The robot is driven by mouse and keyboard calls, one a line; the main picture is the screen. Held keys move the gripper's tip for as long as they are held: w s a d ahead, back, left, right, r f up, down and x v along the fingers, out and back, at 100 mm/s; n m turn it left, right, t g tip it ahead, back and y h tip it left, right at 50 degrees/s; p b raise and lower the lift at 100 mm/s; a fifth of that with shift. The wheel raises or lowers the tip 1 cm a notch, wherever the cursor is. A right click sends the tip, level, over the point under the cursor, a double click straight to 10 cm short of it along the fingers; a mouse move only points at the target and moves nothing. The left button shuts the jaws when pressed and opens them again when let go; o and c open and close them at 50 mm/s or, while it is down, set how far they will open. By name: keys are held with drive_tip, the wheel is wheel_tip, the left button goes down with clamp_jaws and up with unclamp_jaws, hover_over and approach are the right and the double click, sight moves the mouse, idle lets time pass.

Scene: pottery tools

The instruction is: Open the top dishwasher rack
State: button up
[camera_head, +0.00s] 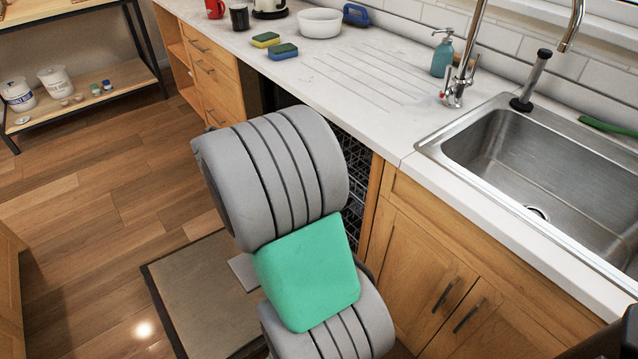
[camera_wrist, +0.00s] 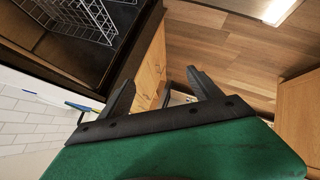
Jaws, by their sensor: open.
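The dishwasher is built in under the counter, and its front is open. In the head view, part of a wire rack (camera_head: 353,205) shows at the right of my grey and green arm, which hides most of the opening. In the wrist view, a white wire rack (camera_wrist: 92,20) shows inside the dark dishwasher cavity (camera_wrist: 75,55) at the upper left. I cannot tell for sure which rack it is. My gripper (camera_wrist: 163,90) is open with nothing between its fingers, apart from the rack. In the head view the gripper is hidden behind my arm.
The white counter (camera_head: 345,75) above holds sponges (camera_head: 283,51), a white bowl (camera_head: 320,22) and a soap bottle (camera_head: 442,53). A steel sink (camera_head: 520,160) is at the right, above wooden cabinets (camera_head: 425,255). A dark-edged brown panel or mat (camera_head: 195,285) lies low before the dishwasher. Wooden floor at left is clear.

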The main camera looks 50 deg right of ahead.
drive_tip(key=shift+o, duration=0.6)
drive_tip(key=w+d+f+h+b, duration=0.1)
drive_tip(key=d+f+h+b, duration=0.1)
drive_tip(key=d+f, duration=0.8)
drive_tip(key=shift+w+d+f+n+h+b, duration=0.2)
drive_tip(key=shift+d+f+n+h+b, duration=0.2)
drive_tip(key=shift+d+b, duration=0.35)
drive_tip(key=shift+o, duration=0.8)
drive_tip(key=s+d+f+n+h+b, duration=0.1)
drive_tip(key=d+f+h+b, duration=0.1)
drive_tip(key=d+f, duration=0.3)
drive_tip(key=d+b, duration=0.1)
drive_tip(key=d, duration=0.2)
drive_tip(key=shift+f+t, duration=0.25)
drive_tip(key=shift+t, duration=0.05)
drive_tip(key=shift+o, duration=0.2)
drive_tip(key=s+d+f+n+h+b, duration=0.1)
drive_tip(key=s+d+f+h+b, duration=0.1)
drive_tip(key=d+f, duration=0.3)
drive_tip(key=shift+s+d+f+n+b, duration=0.2)
drive_tip(key=shift+s+d+n+b, duration=0.1)
drive_tip(key=shift+d+b, duration=0.15)
drive_tip(key=s+d+f+n+t+h+b, duration=0.1)
drive_tip(key=s+d+f+n+h+b, duration=0.15)
drive_tip(key=s+d+f, duration=0.2)
drive_tip(key=b+x, duration=0.1)
drive_tip(key=x, duration=0.7)
drive_tip(key=shift+w+r, duration=0.1)
